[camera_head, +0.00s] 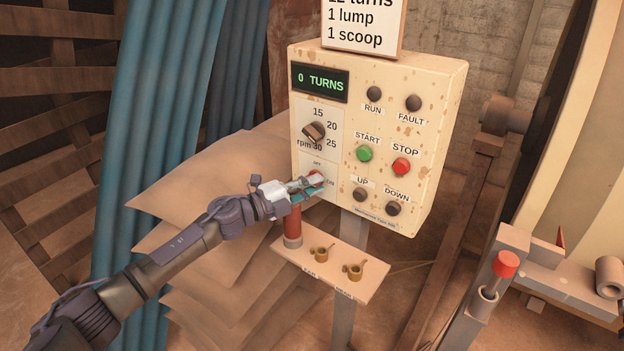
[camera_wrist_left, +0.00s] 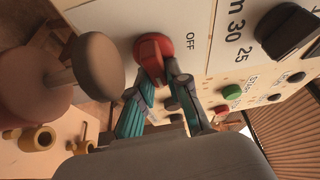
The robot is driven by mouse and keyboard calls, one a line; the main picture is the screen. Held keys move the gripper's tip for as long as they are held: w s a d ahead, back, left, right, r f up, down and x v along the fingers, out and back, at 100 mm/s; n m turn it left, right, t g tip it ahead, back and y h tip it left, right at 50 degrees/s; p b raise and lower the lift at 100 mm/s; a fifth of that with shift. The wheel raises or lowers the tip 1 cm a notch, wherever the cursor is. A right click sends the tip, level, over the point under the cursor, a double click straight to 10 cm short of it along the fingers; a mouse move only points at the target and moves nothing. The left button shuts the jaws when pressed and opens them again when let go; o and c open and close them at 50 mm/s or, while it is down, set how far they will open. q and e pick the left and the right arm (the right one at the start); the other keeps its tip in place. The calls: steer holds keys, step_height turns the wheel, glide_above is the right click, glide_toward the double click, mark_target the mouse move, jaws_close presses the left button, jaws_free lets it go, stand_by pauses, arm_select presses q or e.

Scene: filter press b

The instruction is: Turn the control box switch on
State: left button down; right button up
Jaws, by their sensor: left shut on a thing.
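The cream control box (camera_head: 435,155) stands on a post, with a display reading "0 TURNS". Its red rotary switch (camera_wrist_left: 152,55) sits at the lower left of the panel beside an "OFF" label. In the head view the switch (camera_head: 316,179) is mostly covered by my left gripper (camera_head: 308,186). The left wrist view shows the two teal-padded fingers of the left gripper (camera_wrist_left: 163,92) shut on the red switch's handle, one finger on each side. The switch's exact angle is hard to tell. My right gripper is not in view.
A rpm knob (camera_head: 314,132) sits just above the switch. Green start (camera_head: 364,153) and red stop (camera_head: 401,167) buttons are to the right. Below, a small shelf (camera_head: 335,277) holds a red-brown handled object (camera_head: 292,226) and two brass scoops, close under my left gripper.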

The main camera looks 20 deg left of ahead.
arm_select(q)
steer(key=shift+f+m+g, duration=0.2)
steer(key=shift+m+g, duration=0.1)
steer(key=shift+m, duration=0.1)
steer(key=c, duration=1.1)
jaws_free()
steer(key=shift+r, duration=0.1)
steer(key=v, duration=1.2)
steer(key=shift+s, duration=0.15)
steer(key=shift+d, duration=0.1)
